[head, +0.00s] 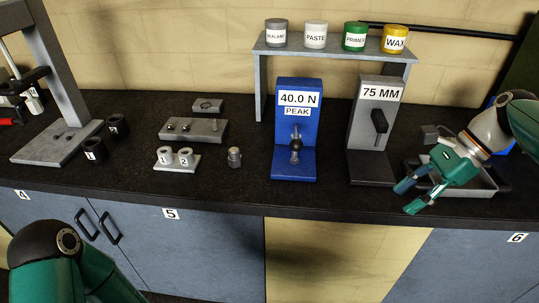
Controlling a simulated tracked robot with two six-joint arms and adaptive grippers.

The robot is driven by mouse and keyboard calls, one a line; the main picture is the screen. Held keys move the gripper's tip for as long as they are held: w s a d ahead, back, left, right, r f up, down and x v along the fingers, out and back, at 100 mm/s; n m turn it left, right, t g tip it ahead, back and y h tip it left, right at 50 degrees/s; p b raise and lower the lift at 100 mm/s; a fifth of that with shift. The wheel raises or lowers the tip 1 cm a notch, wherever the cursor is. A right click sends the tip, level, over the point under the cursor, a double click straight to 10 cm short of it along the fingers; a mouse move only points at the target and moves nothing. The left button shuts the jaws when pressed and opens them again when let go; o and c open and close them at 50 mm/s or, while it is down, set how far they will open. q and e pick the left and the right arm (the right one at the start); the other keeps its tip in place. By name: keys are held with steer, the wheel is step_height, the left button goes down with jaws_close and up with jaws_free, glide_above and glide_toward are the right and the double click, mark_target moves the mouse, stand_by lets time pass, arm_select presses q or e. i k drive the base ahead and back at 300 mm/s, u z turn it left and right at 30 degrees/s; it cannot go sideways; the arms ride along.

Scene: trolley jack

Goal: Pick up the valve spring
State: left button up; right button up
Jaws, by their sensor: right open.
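I cannot make out a valve spring for certain. Two small pale cylinders, marked 1 (165,158) and 2 (186,157), stand on a small white plate (178,168) at left centre. A small grey metal piece (234,158) stands alone to their right. My right gripper (408,197) is open, with nothing seen between its fingers. It is at the right, over the front of a grey tray (487,191), which it and my arm partly hide. My left gripper is out of view; only part of my left arm shows at lower left.
A blue stand (297,95) reading 40.0 N PEAK and a grey 75 MM stand (379,92) are left of my right gripper. A press (60,80), two black cups (95,149) and a metal block (195,131) stand left. A shelf (335,43) holds several cans.

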mark_target(294, 158)
steer(key=u, duration=0.35)
steer(key=i, duration=1)
steer(key=z, duration=0.2)
